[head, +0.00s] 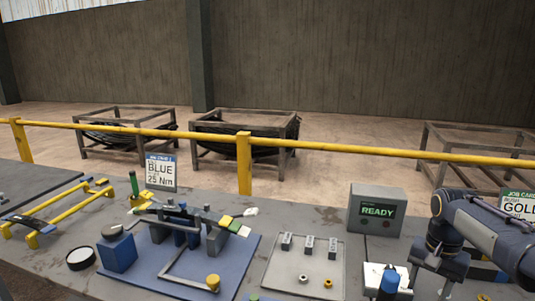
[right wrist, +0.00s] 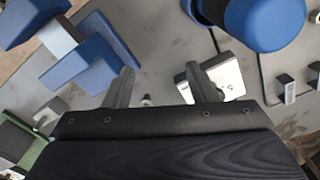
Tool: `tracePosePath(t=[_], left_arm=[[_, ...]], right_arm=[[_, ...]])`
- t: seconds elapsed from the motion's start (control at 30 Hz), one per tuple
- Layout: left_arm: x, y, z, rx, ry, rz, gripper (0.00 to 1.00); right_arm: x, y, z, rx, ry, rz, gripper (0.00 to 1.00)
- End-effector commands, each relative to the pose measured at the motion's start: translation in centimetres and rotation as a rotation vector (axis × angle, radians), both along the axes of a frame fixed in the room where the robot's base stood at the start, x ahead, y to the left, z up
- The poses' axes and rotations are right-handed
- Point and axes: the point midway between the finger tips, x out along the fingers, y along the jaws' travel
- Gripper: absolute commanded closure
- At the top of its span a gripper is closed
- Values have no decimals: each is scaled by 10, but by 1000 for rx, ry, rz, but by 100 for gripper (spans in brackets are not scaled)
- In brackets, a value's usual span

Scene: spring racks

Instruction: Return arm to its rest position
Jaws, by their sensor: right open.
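My right arm (head: 485,228) comes in from the right edge in the head view. Its dark gripper (head: 430,280) points down over the right part of the bench. In the right wrist view the two fingers of the right gripper (right wrist: 160,80) stand wide apart, with grey bench top between them and nothing held. A white block (head: 401,272) with a blue cylinder (head: 388,285) is just left of this gripper in the head view. My left arm and gripper are not in view.
A grey box reading READY (head: 375,211) stands behind the gripper. A grey plate (head: 270,276) with small blocks and rings lies left of it. A blue fixture board (head: 150,275) is farther left. A yellow rail (head: 330,150) runs behind the bench. Blue blocks (right wrist: 90,62) show in the wrist view.

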Motion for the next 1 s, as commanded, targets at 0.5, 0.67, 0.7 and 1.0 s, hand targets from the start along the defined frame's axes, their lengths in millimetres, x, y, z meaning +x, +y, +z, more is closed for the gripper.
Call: tracePosePath(t=[0.5, 0.67, 0.7, 1.0], left_arm=[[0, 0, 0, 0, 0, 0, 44], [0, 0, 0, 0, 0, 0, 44], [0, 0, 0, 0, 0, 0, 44], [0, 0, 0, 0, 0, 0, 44]], right_arm=[[-42, 32, 16, 73, -112, 124, 48], [-70, 54, 21, 110, -185, 201, 48], [-79, 61, 22, 119, -207, 224, 48], [-174, 137, 4, 175, -457, 472, 48]])
